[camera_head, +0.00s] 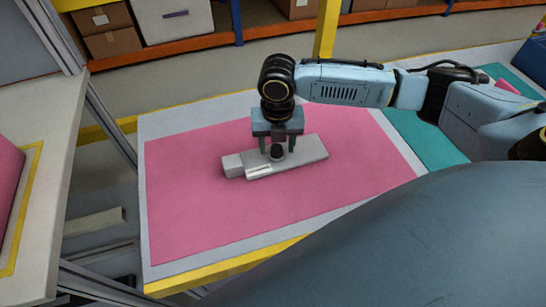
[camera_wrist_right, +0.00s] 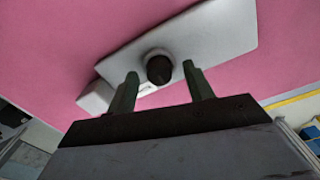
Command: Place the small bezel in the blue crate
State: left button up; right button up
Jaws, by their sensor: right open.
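A light grey, flat, long piece, which looks like the small bezel (camera_head: 312,150), lies on the pink mat, with a smaller block-like part at its left end. It also shows in the right wrist view (camera_wrist_right: 220,35), with a dark round knob (camera_wrist_right: 159,68) on it. My right gripper (camera_head: 277,148) points down over the piece, open, with a finger to each side of the knob. A gap shows between knob and fingers in the wrist view. A dark blue box (camera_head: 531,60), perhaps the blue crate, is cut off at the right edge. My left gripper is not in view.
The pink mat (camera_head: 190,205) is otherwise clear. A teal mat (camera_head: 425,135) lies to its right, partly under my right arm. The table has a yellow front edge (camera_head: 225,268). Another table (camera_head: 45,200) stands at left, and shelves with boxes (camera_head: 110,42) stand behind.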

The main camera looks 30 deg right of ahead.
grip_shut()
jog(key=shift+r, duration=0.1)
dwell(0.4)
